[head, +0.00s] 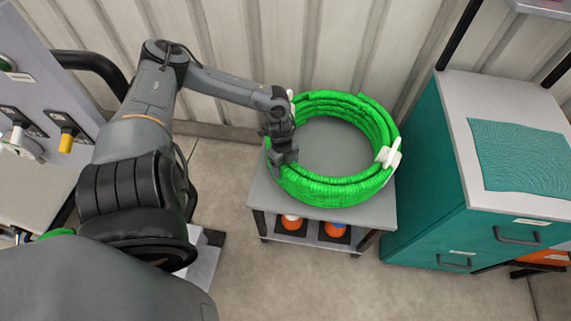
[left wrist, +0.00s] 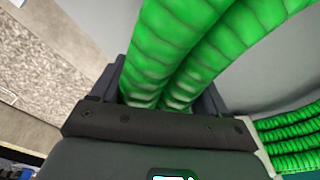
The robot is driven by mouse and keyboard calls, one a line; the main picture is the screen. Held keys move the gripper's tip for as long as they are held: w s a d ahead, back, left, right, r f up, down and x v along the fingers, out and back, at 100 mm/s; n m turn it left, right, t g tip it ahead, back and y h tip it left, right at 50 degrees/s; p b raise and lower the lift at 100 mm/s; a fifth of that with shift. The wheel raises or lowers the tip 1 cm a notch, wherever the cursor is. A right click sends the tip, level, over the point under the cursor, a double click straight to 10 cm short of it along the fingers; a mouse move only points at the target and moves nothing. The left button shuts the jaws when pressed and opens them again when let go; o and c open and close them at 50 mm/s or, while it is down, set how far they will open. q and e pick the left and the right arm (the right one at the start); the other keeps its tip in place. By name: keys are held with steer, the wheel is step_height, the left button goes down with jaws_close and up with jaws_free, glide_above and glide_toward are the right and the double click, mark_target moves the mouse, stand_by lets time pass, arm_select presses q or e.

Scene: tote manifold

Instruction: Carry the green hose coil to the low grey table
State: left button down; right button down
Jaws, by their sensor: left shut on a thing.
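The green hose coil (head: 335,189) lies over the top of the low grey table (head: 333,147) in the head view. White clips (head: 387,157) hold the coil at its sides. My left gripper (head: 282,152) is at the coil's left side, shut on its strands. In the left wrist view the green hose strands (left wrist: 178,55) run between the two dark fingers of my left gripper (left wrist: 172,100). Whether the coil rests fully on the table top cannot be told. My right gripper is in neither view.
A teal cabinet (head: 430,160) with a grey top and a teal mat (head: 520,157) stands right of the table. A corrugated wall (head: 330,50) is behind. A grey panel with a yellow-handled valve (head: 66,142) is at left.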

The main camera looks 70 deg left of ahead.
arm_select(q)
steer(key=shift+w+f, duration=0.2)
steer(key=shift+f, duration=0.6)
steer(key=shift+c, duration=1.6)
jaws_free()
steer(key=shift+s+f, duration=0.15)
steer(key=shift+s, duration=0.05)
steer(key=o, duration=0.3)
steer(key=shift+a, duration=0.1)
steer(key=r+p, duration=0.1)
steer(key=r, duration=0.2)
steer(key=r+p, duration=0.2)
steer(key=r, duration=0.2)
steer(key=a+r+p, duration=0.1)
steer(key=r, duration=0.2)
steer(key=shift+s+a+r+p, duration=0.1)
steer(key=shift+s+r+p, duration=0.15)
steer(key=shift+r+p, duration=0.1)
steer(key=shift+a+r+p, duration=0.1)
steer(key=shift+r+p, duration=0.2)
steer(key=shift+r, duration=0.45)
